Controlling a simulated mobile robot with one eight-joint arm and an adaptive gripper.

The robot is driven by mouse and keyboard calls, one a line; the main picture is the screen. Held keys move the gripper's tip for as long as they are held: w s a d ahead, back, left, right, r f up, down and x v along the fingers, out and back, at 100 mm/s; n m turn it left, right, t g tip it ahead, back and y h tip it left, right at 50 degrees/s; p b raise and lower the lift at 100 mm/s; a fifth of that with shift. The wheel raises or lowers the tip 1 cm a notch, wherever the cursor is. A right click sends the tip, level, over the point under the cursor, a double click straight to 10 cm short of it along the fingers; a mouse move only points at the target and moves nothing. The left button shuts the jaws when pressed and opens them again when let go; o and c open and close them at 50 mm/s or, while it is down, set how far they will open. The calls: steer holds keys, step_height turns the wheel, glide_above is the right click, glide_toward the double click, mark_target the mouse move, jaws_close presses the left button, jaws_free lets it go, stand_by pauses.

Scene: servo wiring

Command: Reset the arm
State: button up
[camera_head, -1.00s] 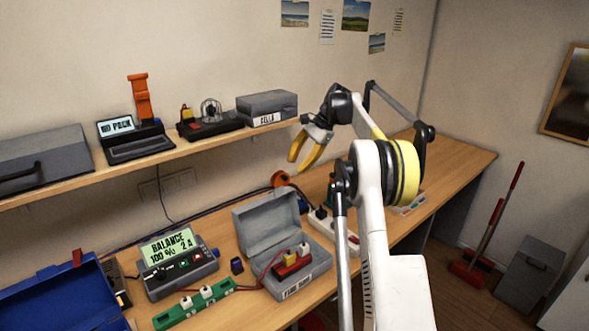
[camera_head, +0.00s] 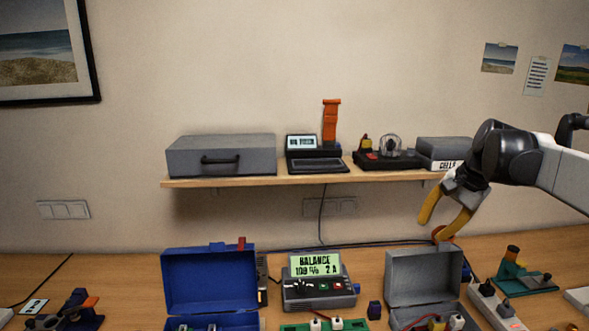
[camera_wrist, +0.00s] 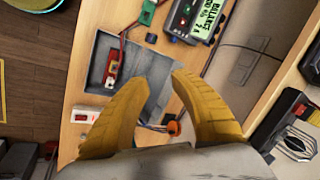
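My gripper (camera_head: 446,222) is at the right in the head view, with its two yellow fingers apart and nothing between them. It hangs in the air in front of the shelf's right end, above the open grey box (camera_head: 422,276). In the wrist view the yellow fingers (camera_wrist: 158,100) are spread, and the grey box (camera_wrist: 101,68) with a red block and wires in it lies below, beyond the fingertips.
A shelf (camera_head: 235,182) carries a grey case (camera_head: 190,158), a small keyboard device (camera_head: 315,163) and a box marked CELLS (camera_head: 440,150). On the bench stand an open blue box (camera_head: 210,280), a BALANCE charger (camera_head: 312,292) and a power strip (camera_head: 495,306).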

steer(key=s+a+f+n+t+h+b, duration=0.1)
steer(key=s+a+f+n+b, duration=0.15)
steer(key=s+a, duration=0.35)
steer(key=s+a+f+n+h+b, duration=0.1)
steer(key=s+a+f+n, duration=0.25)
steer(key=s, duration=0.55)
steer(key=s+a+f+n+t+b, duration=0.2)
steer(key=s+a+f+n+b, duration=0.1)
steer(key=s+f, duration=0.8)
steer(key=shift+s+a+f+n, duration=0.45)
steer(key=shift+a+n, duration=0.15)
steer(key=shift+a, duration=0.45)
